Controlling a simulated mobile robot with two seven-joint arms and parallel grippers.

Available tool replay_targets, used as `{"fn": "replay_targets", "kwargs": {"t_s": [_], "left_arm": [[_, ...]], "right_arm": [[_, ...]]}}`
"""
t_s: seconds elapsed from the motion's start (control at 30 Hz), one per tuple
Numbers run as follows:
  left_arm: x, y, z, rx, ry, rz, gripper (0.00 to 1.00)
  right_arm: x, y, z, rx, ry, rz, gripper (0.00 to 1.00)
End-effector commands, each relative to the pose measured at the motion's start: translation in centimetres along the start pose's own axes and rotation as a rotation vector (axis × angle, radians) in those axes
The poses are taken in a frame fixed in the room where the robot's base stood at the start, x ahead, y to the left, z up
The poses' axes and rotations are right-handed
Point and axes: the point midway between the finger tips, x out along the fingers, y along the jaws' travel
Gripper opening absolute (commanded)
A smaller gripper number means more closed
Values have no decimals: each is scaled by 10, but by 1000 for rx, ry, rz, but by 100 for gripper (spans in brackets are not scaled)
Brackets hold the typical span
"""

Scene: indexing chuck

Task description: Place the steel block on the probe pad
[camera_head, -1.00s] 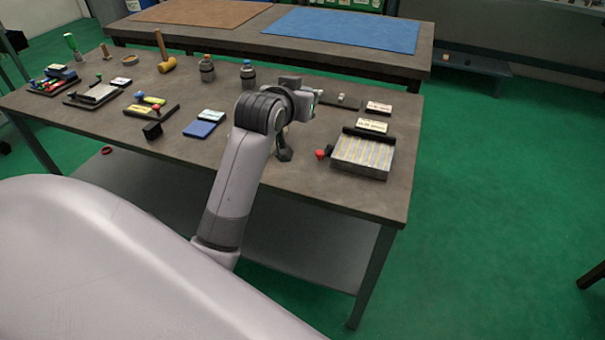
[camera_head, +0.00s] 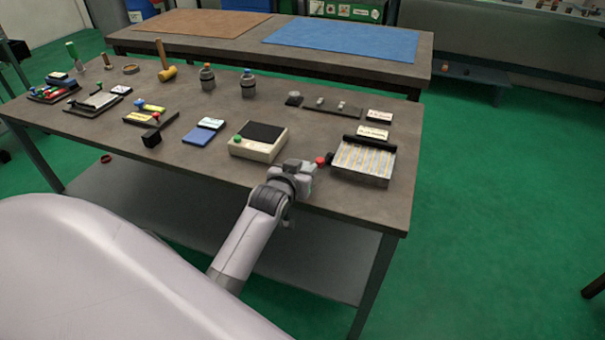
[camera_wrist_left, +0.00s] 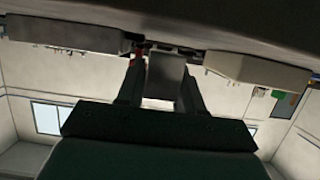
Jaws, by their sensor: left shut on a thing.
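My left gripper (camera_head: 296,166) is over the front edge area of the table, between a beige box and a metal tray. In the left wrist view it is shut on a grey block (camera_wrist_left: 166,76), which looks like the steel block and sits between the two dark fingers. In the head view the block is hard to tell from the gripper. The beige box (camera_head: 250,151) has a black pad (camera_head: 262,133) on top, likely the probe pad, and a green button. Its pad is bare. The box also shows in the left wrist view (camera_wrist_left: 255,76), which appears upside down. My right gripper is not in view.
Just right of my gripper are a red knob (camera_head: 321,161) and a metal tray (camera_head: 361,173) with striped contents. A dark rail (camera_head: 330,106) with small grey pieces lies behind. A blue-and-white item (camera_head: 199,135) lies left of the box. Bare tabletop lies behind the box.

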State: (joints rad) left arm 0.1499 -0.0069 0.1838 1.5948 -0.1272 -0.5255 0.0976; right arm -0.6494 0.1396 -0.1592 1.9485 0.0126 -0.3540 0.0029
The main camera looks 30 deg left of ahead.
Motion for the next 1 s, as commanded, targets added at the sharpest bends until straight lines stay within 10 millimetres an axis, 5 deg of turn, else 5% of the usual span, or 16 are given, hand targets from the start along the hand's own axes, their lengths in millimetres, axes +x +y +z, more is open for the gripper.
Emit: {"fn": "replay_targets", "kwargs": {"t_s": [0.57,0.6,0.63,1.0], "left_arm": [[6,0,14,0,9,1,0],[6,0,15,0,4,1,49],[6,0,15,0,4,1,59],[6,0,16,0,4,1,62]], "right_arm": [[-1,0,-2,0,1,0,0],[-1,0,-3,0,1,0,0],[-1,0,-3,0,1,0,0],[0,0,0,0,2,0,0]]}}
